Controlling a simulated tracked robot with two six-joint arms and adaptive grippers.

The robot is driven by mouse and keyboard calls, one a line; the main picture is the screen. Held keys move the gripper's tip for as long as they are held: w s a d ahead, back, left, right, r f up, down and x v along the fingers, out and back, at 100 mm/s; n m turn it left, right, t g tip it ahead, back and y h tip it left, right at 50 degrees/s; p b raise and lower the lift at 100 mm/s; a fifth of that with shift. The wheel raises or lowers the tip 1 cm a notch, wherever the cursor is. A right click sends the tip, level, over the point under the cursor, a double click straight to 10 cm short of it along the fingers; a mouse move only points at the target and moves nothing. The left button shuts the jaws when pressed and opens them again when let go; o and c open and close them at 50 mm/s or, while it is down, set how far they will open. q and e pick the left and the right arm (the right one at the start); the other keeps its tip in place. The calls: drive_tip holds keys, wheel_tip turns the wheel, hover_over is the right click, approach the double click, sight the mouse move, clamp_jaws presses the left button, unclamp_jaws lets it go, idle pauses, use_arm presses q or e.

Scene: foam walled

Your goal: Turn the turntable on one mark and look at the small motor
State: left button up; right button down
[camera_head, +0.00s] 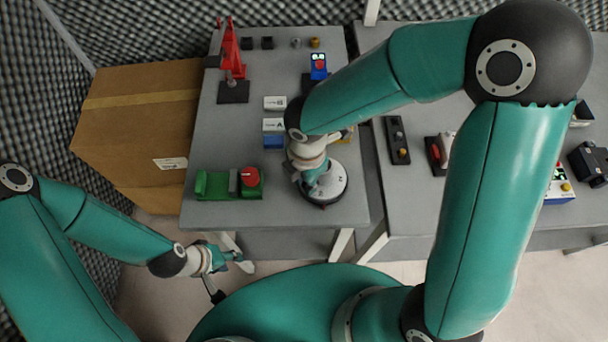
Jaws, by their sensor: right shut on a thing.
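The turntable (338,185) is a round white disc with dark marks and a dark base, near the front right of the left table. My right gripper (311,187) reaches down over the disc's left part and is shut on the turntable, though its fingertips and the exact spot they grip are partly hidden. I cannot make out the small motor; my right wrist and arm hide part of the disc and the area behind it. My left gripper (238,262) hangs low in front of the left table, clear of everything on it.
A green vise-like fixture with a red knob (212,185) stands left of the turntable. Behind are labelled boxes (274,103), a red stand (232,60) and a blue device (318,66). A cardboard box (150,125) stands left. The right table (410,195) holds several devices.

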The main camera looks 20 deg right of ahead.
drive_tip(key=shift+s+d+r+n, duration=0.1)
drive_tip(key=shift+n, duration=0.4)
drive_tip(key=shift+s+n, duration=0.1)
drive_tip(key=shift+n, duration=0.2)
drive_tip(key=c, duration=1.1)
unclamp_jaws()
drive_tip(key=shift+o, duration=0.2)
wheel_tip(320, 180, up, 12)
